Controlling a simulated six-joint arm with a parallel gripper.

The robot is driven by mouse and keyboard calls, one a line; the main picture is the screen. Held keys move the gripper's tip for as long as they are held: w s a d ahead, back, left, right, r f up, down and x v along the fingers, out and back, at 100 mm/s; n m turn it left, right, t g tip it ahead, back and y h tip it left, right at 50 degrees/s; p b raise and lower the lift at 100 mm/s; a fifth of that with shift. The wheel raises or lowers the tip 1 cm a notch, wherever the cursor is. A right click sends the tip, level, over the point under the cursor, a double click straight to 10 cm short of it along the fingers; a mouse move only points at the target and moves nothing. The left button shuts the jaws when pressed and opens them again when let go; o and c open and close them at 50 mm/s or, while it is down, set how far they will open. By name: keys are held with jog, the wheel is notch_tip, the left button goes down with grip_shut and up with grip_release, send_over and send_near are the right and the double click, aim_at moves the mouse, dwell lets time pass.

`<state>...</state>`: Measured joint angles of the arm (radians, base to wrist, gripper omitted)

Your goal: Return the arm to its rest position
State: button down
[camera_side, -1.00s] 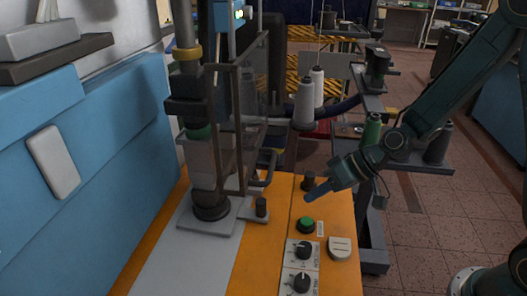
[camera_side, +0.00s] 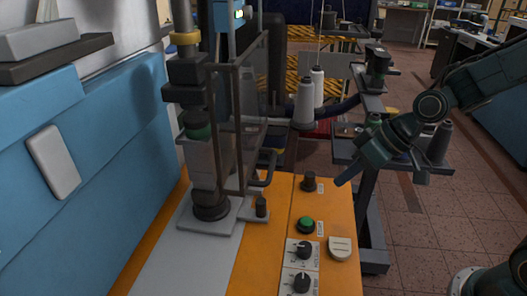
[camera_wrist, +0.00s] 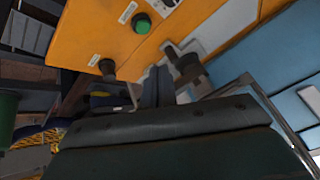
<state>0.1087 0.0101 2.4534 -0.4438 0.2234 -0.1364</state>
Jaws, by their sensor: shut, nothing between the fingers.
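My gripper (camera_side: 341,182) is at the right of the side view, with its thin blue-grey fingers together and empty. It is above and just right of the orange panel's right edge, near the black knob, and clear of the panel as far as I can see. In the wrist view the closed fingers (camera_wrist: 158,86) point toward the orange panel, with nothing between them. My arm reaches in from the right edge of the side view.
The orange panel (camera_side: 272,252) carries a green button (camera_side: 306,225), a black knob (camera_side: 309,182) and two dials. A grey press (camera_side: 211,165) with a guard frame stands to its left. Thread cones (camera_side: 305,103) and a dark stand are behind. Open tiled floor (camera_side: 425,235) lies right.

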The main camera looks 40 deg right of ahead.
jog(key=s+d+r+m+h, duration=0.1)
jog(key=s+d+r+h, duration=0.1)
jog(key=s+r, duration=0.3)
jog(key=s+d+r+m+h, duration=0.1)
jog(key=s+d+r, duration=0.4)
jog(key=s, duration=0.5)
jog(key=shift+s+d+r+m+t+h, duration=0.2)
jog(key=shift+s+m+t+h, duration=0.1)
jog(key=shift+h, duration=0.5)
dwell(0.9)
